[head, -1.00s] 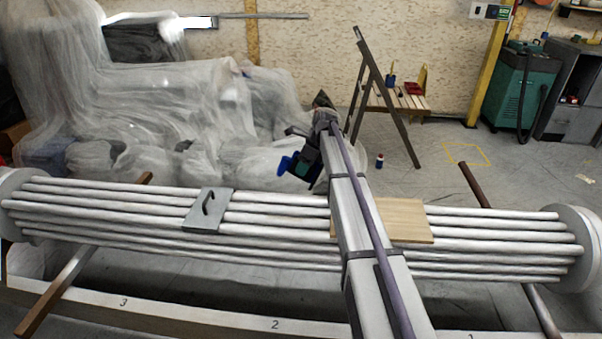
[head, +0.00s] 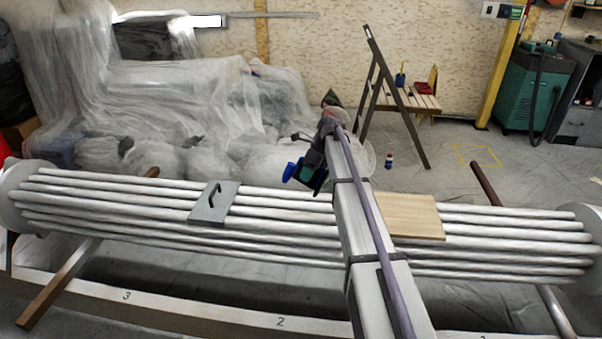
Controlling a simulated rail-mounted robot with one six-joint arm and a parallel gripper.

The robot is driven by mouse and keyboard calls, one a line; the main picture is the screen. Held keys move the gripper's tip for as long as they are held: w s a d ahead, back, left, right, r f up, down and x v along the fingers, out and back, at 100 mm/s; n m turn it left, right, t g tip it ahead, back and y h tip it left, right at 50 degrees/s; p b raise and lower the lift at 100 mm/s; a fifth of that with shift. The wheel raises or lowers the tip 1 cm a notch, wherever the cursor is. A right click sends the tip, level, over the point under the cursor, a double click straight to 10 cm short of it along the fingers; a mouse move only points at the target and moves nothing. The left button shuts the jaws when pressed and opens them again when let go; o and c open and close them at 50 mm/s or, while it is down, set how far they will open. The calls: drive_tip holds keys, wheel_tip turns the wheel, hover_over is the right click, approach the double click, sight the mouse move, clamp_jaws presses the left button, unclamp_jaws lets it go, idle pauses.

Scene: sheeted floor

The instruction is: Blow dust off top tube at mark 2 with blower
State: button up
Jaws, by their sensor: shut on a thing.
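The bundle of long pale tubes runs across the picture, with the top tube (head: 280,194) along its far upper side. Mark 2 (head: 280,322) is printed on the pale rail in front, between marks 3 and 1. My gripper (head: 303,174) is beyond my outstretched arm, over the far side of the bundle. It is shut on a blue thing, apparently the blower (head: 290,172). The jaws are small and dark here, and the blower's nozzle cannot be made out. I cannot tell its exact height above the tubes.
A grey plate with a handle (head: 213,203) and a wooden board (head: 413,216) lie on the tubes. Plastic sheeting (head: 200,100) covers things behind. A small bottle (head: 388,161) stands on the floor near a folding wooden stand (head: 383,90). Open floor lies at right.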

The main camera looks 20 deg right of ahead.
sight(298, 173)
drive_tip(key=s+d, duration=0.3)
drive_tip(key=d, duration=0.5)
drive_tip(key=s+d, duration=0.4)
drive_tip(key=d, duration=0.5)
drive_tip(key=shift+s+d, duration=0.15)
drive_tip(key=shift+s, duration=0.05)
drive_tip(key=shift+o, duration=0.2)
drive_tip(key=c, duration=0.5)
drive_tip(key=shift+w+a, duration=1.5)
drive_tip(key=shift+a, duration=1.95)
drive_tip(key=shift+w+a, duration=1.45)
drive_tip(key=shift+a, duration=2)
drive_tip(key=shift+w+a, duration=1.5)
drive_tip(key=shift+a, duration=1.95)
drive_tip(key=o, duration=0.5)
drive_tip(key=shift+c, duration=0.2)
